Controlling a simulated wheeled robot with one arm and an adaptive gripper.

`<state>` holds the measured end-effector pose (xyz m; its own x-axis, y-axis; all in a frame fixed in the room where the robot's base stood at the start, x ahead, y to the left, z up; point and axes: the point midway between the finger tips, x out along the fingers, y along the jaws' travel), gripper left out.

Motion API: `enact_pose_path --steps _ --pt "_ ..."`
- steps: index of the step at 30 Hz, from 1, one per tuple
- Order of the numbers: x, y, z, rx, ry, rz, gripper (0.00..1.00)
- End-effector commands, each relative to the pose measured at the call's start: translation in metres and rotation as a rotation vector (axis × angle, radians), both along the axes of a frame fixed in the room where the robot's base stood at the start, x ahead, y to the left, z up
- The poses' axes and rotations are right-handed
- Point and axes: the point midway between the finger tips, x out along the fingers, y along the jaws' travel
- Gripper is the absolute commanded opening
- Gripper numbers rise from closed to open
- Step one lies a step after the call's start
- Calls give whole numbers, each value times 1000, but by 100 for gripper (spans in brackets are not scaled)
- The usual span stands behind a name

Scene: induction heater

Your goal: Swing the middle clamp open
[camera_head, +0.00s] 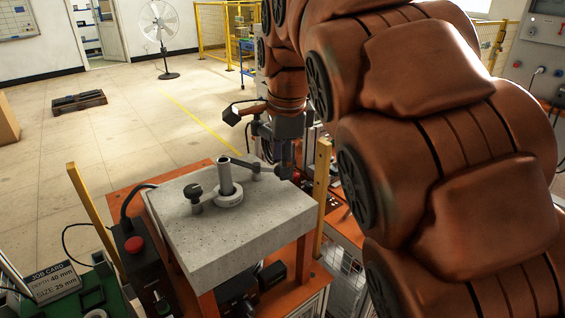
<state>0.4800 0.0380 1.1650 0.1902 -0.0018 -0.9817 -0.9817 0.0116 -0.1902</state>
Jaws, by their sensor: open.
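A grey speckled block (215,240) on an orange stand carries a short upright metal cylinder (225,176) in a light ring (229,199). A dark arm (255,170) runs from beside the cylinder to the right and ends in a dark knob (284,173). Another dark knob (194,193) on a short arm sits left of the cylinder. I cannot tell which of these parts is the middle clamp. My gripper (283,158) points down at the block's far right edge, by the right knob. It is open; its fingertips are partly hidden, and contact cannot be told.
Yellow posts (322,185) stand right and left of the block. A red button (134,244) on a dark box and a job card (52,281) are at the lower left. My orange arm hides much of the right side. The floor (120,140) behind is mostly clear.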

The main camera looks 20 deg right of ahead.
Motion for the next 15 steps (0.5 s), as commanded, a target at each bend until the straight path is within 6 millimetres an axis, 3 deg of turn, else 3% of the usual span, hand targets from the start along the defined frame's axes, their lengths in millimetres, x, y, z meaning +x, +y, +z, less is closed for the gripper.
enact_pose_path --steps 9,15 --pt "-7 0 40 0 -4 0 51" --pt "-10 0 55 1 -2 0 51"
